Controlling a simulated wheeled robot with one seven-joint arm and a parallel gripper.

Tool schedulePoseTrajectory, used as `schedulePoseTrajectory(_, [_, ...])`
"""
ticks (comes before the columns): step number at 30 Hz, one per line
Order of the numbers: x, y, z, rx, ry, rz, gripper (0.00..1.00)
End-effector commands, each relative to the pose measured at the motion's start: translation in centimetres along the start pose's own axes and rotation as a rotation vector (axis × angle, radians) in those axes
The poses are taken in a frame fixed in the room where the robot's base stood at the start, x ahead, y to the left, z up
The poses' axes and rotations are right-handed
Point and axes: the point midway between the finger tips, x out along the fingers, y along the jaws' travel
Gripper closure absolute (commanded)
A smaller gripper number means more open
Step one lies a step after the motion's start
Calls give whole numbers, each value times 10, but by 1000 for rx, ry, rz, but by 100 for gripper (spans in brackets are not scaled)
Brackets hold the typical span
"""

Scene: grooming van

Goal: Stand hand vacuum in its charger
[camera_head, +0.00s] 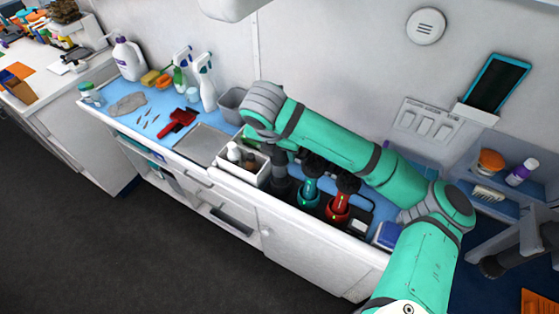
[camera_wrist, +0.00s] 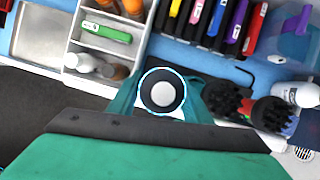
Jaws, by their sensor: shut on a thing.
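My gripper (camera_wrist: 163,100) points down over the counter, its teal fingers shut around the round top of a held thing, which I take to be the hand vacuum (camera_wrist: 162,92). That top is dark with a pale centre and a blue ring. In the head view a dark grey upright body (camera_head: 280,184) shows below my wrist, beside the white caddy. My arm and gripper hide much there. I cannot tell which part is the charger, or whether the vacuum's lower end touches anything.
A white caddy (camera_head: 233,174) with bottles stands left of the held thing. A row of coloured tools (camera_wrist: 215,22) is at the back. A shelf (camera_head: 490,200) stands right.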

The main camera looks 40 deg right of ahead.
Motion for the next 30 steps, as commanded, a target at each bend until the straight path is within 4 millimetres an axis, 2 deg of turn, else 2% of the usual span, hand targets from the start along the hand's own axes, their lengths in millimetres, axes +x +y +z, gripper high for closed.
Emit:
schedulePoseTrajectory(5, [14,-6,5,5,0,-2,78])
schedulePoseTrajectory(11, [38,-5,-5,3,-1,-1,78])
schedulePoseTrajectory(23, [43,-5,-7,3,-1,0,78])
schedulePoseTrajectory(24, [43,-5,-8,2,0,-1,51])
schedulePoseTrajectory(26, [43,-5,-8,2,0,-1,37])
schedulePoseTrajectory(30, [43,-5,-7,3,0,-1,37])
